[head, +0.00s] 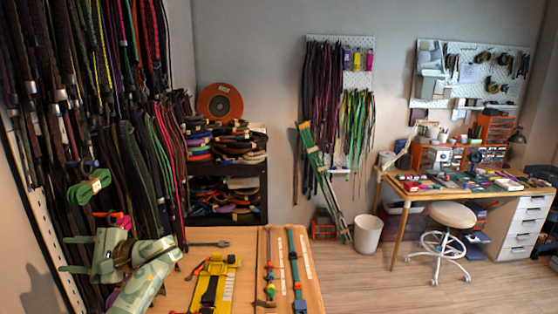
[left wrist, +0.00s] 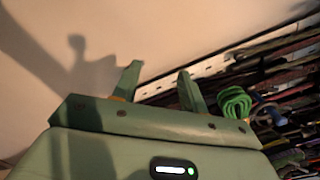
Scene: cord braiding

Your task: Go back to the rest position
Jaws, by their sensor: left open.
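My left gripper (head: 66,254) is at the lower left of the head view, over the left edge of the wooden table (head: 240,245) and close to the wall of hanging straps. Its two green fingers are apart with nothing between them; in the left wrist view the open fingers (left wrist: 159,70) point at the bare wall. A coiled green cord bundle (head: 88,185) hangs above the gripper by a blue hook. It also shows in the left wrist view (left wrist: 235,103), right of the fingers and apart from them. My right gripper is not in view.
A yellow jig with a black strap (head: 213,285) lies on the table. A red-and-orange cord strip (head: 269,265) and a green one (head: 297,265) lie beside it. Dense dark straps (head: 120,110) hang close on the left. Open floor, a white bin (head: 367,234) and a stool (head: 452,214) are right.

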